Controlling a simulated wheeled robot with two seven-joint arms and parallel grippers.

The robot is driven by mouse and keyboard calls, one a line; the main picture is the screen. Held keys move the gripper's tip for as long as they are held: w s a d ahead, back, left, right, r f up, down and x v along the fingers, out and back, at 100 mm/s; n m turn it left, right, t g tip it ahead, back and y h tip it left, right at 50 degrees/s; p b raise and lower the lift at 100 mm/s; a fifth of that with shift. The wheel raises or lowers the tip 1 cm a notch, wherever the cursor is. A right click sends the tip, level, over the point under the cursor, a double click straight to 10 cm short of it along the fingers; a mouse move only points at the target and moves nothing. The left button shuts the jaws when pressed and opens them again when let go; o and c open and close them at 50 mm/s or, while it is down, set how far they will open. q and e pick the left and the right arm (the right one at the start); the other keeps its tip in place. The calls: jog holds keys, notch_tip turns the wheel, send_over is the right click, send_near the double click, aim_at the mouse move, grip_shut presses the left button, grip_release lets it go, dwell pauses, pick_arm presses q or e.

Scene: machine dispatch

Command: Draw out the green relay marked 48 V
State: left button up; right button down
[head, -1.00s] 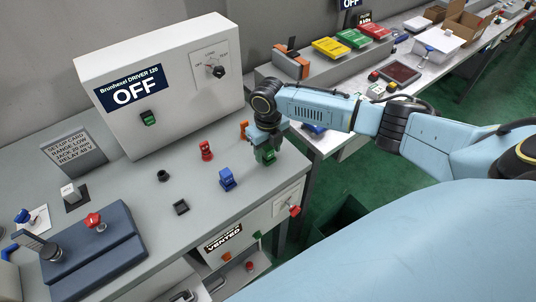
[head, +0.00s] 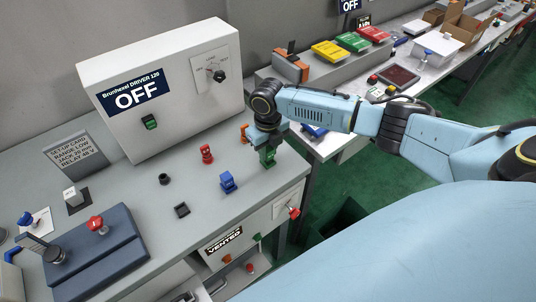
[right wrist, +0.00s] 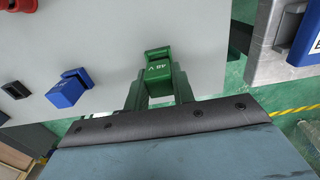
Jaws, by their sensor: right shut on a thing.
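The green relay marked 48 V (right wrist: 158,70) sits between the fingers of my right gripper (right wrist: 159,88) in the right wrist view, its label upside down. In the head view my right gripper (head: 268,146) points down over the front right corner of the bench, shut on the green relay (head: 267,158). Whether the relay's underside touches the bench or its socket is hidden. My left gripper is not in view.
A blue relay (head: 227,182) and a red one (head: 207,154) stand left of the gripper, with an orange piece (head: 244,133) behind. Small black sockets (head: 181,210) lie on the grey bench. The driver cabinet (head: 190,110) reading OFF stands at the back.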

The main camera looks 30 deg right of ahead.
jog(key=shift+r+p, duration=1.9)
jog(key=shift+r, duration=0.3)
notch_tip(320, 180, up, 3)
jog(key=p, duration=0.3)
